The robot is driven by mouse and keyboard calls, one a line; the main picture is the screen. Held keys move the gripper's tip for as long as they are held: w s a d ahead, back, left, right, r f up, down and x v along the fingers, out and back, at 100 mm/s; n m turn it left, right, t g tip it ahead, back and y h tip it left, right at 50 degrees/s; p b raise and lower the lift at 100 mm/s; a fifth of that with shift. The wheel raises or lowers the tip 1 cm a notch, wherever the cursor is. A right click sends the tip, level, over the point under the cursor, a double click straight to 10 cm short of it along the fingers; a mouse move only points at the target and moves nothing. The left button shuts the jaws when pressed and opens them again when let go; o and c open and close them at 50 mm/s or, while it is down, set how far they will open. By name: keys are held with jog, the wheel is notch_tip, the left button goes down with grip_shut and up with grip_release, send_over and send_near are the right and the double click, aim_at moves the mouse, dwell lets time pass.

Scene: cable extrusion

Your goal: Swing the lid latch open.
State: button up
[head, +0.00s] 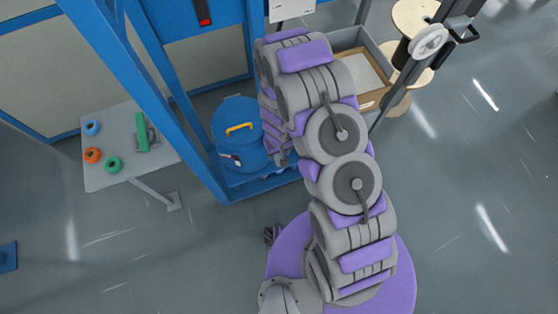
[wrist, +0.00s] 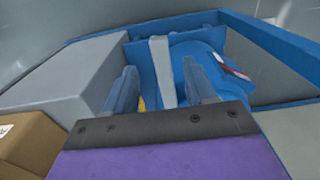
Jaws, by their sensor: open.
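A blue drum (head: 228,155) with a round blue lid (head: 237,118) and a yellow-orange handle (head: 239,127) stands inside a blue frame in the head view. In the wrist view the blue drum (wrist: 190,58) is just beyond my gripper (wrist: 159,68). A pale grey upright bar (wrist: 162,72), which looks like the lid latch, shows between the two fingers. The fingers are apart, one on each side of the bar; I cannot tell whether they touch it. A bit of yellow (wrist: 141,103) shows behind the left finger. In the head view my arm hides most of the gripper and the drum's right side.
Blue frame posts (head: 158,95) stand left of the drum. A small grey table (head: 112,178) with spools is further left. A grey bin (head: 378,57) with a cardboard box (head: 378,97) is to the right. In the wrist view a grey block (wrist: 75,75) is left of the gripper.

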notch_tip(320, 180, down, 7)
jog(key=shift+r+b, duration=0.1)
jog(key=shift+b, duration=0.8)
grip_shut()
